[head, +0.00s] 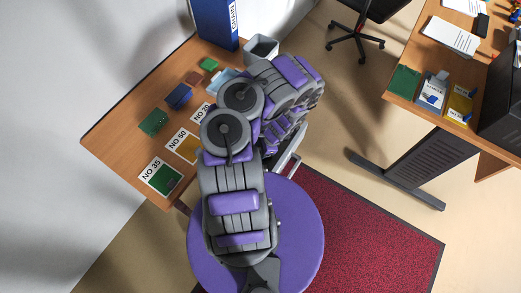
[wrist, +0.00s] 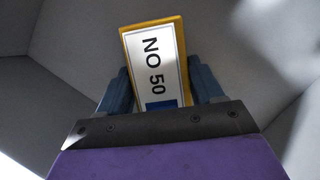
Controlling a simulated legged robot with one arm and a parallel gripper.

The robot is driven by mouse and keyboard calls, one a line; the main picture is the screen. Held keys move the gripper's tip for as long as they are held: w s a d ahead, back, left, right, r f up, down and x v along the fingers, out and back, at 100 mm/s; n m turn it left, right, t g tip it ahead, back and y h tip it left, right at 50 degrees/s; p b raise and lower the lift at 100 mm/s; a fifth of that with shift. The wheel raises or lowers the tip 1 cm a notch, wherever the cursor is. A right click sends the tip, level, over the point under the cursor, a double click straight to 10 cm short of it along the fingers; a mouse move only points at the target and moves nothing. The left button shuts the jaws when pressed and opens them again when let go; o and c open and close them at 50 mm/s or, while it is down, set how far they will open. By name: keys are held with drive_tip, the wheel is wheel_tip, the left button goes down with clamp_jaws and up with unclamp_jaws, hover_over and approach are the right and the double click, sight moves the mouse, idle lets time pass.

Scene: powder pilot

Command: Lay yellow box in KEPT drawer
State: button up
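The yellow box (wrist: 150,30) bears a white label reading NO 50 and shows in the wrist view. It sits between the two blue-grey fingers of my gripper (wrist: 155,88), which touch or nearly touch its sides. My gripper appears shut on it. Grey flat walls (wrist: 75,45) meeting at corners surround the box, like the inside of a drawer or bin. I cannot tell whether the box touches the bottom. In the head view my arm hides the gripper and the box. No KEPT label is readable.
A wooden table (head: 115,135) at left holds cards, such as the NO 35 card (head: 161,179), small coloured boxes, a blue binder (head: 215,22) and a grey bin (head: 262,48). A second desk (head: 400,85) stands right, with an office chair (head: 358,30) behind.

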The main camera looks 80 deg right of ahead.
drive_tip(key=o, duration=0.5)
drive_tip(key=shift+c, duration=0.2)
drive_tip(key=p+v, duration=0.7)
drive_tip(key=v, duration=0.4)
drive_tip(key=shift+w, duration=0.15)
drive_tip(key=shift+s+r+p, duration=0.25)
drive_tip(key=shift+r+p, duration=0.05)
drive_tip(key=shift+r, duration=0.25)
drive_tip(key=shift+s, duration=0.1)
